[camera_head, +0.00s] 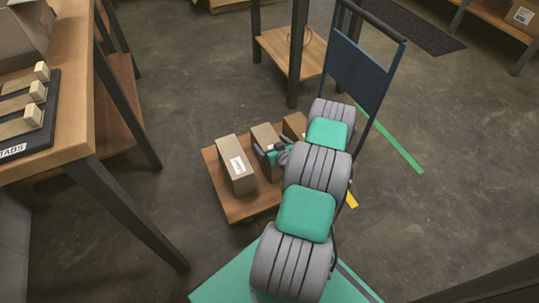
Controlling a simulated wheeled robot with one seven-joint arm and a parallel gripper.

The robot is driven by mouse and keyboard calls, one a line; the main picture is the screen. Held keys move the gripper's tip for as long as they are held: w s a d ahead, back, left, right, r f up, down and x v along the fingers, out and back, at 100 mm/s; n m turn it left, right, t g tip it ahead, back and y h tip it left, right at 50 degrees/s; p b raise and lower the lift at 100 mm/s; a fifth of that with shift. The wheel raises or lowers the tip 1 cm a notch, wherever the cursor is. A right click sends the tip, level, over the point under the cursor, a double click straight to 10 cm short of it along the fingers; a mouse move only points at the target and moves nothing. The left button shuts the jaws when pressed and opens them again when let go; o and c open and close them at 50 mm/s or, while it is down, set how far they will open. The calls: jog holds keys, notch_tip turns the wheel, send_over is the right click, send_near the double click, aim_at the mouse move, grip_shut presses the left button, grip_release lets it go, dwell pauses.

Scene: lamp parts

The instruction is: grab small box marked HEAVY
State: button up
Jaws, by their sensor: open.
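Three small brown boxes stand on a low wooden cart deck (240,211). The left box (236,172) has a white label whose print is too small to read. The middle box (264,134) is partly hidden by my gripper, and no label shows on it. The right box (294,124) is mostly hidden behind my arm. My gripper (264,155), dark with teal parts, is open at the near side of the middle box, just right of the left box. I cannot tell whether it touches either box or has the middle box between its fingers.
A blue upright handle panel (357,73) rises behind my arm. A wooden workbench (75,135) with a dark tray of blocks (28,113) stands at the left. A metal-legged shelf (290,53) is behind the cart. The floor at the right is clear.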

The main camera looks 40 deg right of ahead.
jog(key=shift+w+d, duration=0.1)
jog(key=shift+w, duration=0.05)
jog(key=c, duration=2)
jog(key=shift+w+d+r, duration=0.1)
jog(key=shift+r, duration=0.2)
